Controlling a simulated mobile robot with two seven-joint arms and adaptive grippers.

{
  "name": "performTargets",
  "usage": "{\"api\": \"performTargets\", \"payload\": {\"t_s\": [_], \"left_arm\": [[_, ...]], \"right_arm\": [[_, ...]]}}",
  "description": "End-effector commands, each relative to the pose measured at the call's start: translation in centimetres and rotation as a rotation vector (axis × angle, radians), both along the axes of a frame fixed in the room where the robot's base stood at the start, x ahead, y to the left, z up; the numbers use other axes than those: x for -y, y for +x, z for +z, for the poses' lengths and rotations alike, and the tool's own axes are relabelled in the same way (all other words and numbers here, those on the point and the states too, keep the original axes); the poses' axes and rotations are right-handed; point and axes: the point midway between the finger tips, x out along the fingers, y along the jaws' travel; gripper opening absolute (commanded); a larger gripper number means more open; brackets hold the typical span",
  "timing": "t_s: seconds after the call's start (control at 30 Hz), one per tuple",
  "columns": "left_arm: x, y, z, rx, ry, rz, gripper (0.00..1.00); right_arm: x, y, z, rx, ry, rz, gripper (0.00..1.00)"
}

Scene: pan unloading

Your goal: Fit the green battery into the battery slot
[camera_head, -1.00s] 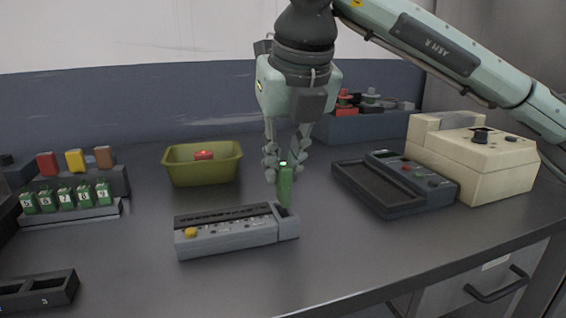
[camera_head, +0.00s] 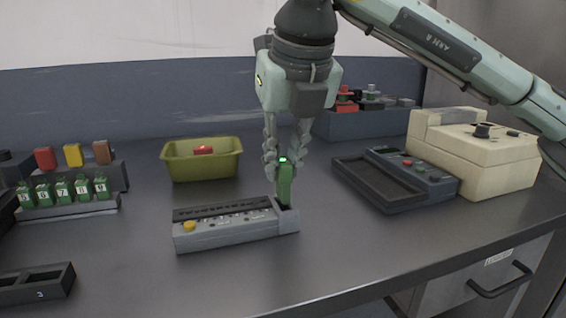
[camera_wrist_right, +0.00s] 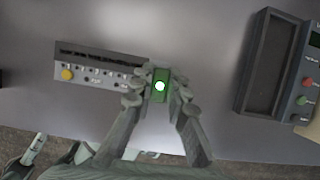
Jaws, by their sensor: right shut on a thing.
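The green battery (camera_head: 285,184) stands upright between the fingers of my right gripper (camera_head: 284,160), which is shut on it. In the right wrist view the battery's top (camera_wrist_right: 160,86) shows between the two fingers. Its lower end is at the right end of the grey device, at the battery slot (camera_head: 286,210). I cannot tell how deep it sits in the slot. The grey device (camera_head: 225,236) has a yellow button and lies flat on the table. My left gripper is not in view.
A green bin (camera_head: 200,168) with a red item stands behind the device. A rack of green batteries (camera_head: 70,210) is at left, a dark tray (camera_head: 40,284) at front left.

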Motion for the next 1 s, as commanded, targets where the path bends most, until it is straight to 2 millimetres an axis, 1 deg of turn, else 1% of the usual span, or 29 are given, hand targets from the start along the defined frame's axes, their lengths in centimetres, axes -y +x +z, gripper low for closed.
{"api": "performTargets", "payload": {"t_s": [0.57,1.0], "left_arm": [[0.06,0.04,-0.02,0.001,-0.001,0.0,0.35],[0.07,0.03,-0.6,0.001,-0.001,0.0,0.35]], "right_arm": [[-0.01,-0.01,0.04,0.001,0.0,0.0,0.0],[0.0,0.0,-0.54,0.001,0.0,0.0,0.0]]}}
